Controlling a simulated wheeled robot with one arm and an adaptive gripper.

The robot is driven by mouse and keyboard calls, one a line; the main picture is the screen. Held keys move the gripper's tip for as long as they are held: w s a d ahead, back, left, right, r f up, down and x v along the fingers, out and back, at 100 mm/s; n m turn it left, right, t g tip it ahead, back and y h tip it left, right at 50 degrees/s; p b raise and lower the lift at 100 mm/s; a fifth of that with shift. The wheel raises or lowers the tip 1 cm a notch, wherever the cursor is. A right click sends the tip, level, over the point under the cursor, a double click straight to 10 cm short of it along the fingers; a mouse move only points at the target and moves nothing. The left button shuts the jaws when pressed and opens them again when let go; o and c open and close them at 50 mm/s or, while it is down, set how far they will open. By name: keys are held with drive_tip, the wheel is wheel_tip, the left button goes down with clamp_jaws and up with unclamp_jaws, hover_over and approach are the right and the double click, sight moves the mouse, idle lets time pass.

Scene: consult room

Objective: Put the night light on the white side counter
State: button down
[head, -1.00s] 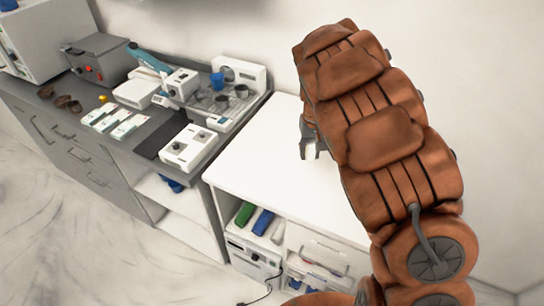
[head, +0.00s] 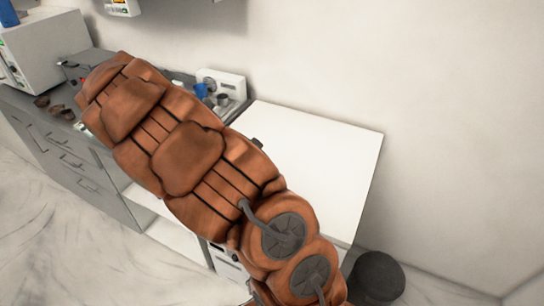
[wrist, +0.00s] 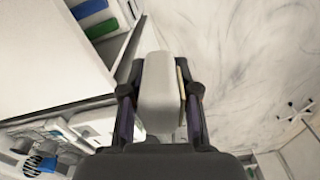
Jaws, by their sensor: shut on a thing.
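My gripper (wrist: 160,100) is shut on a pale, rounded block, which looks like the night light (wrist: 157,80); its fingers lie along both sides of it. In the wrist view a white top, apparently this counter (wrist: 45,60), is at the upper left. The held thing appears beyond its edge, over the floor.
A grey counter (head: 65,155) with devices on it stands at the left, partly behind my arm. A blue cup (head: 201,90) is near its right end. A dark round stool (head: 377,277) stands right of the white counter. Pale floor is clear at lower left.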

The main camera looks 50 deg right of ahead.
drive_tip(key=s+d+f+n+b, duration=0.2)
drive_tip(key=s+d+n+b, duration=0.4)
drive_tip(key=s+d+b, duration=0.25)
drive_tip(key=s+d+f+n+b, duration=0.3)
drive_tip(key=s+d+n+b, duration=0.3)
drive_tip(key=s+d+b, duration=0.3)
drive_tip(key=w+d+p, duration=0.1)
drive_tip(key=d, duration=0.3)
drive_tip(key=w+d+f+p, duration=0.1)
drive_tip(key=w+d, duration=0.1)
drive_tip(key=d, duration=0.3)
drive_tip(key=w+d+p, duration=0.1)
drive_tip(key=d+p, duration=0.1)
drive_tip(key=d, duration=0.2)
drive_tip(key=shift+w+d+f, duration=0.15)
drive_tip(key=shift+w, duration=0.25)
drive_tip(key=shift+d+f, duration=0.1)
drive_tip(key=shift+f, duration=0.1)
drive_tip(key=shift+f+p, duration=0.6)
drive_tip(key=shift+f, duration=0.95)
drive_tip(key=shift+f, duration=0.1)
drive_tip(key=shift+f, duration=0.15)
drive_tip(key=c, duration=0.9)
unclamp_jaws()
drive_tip(key=shift+o, duration=0.2)
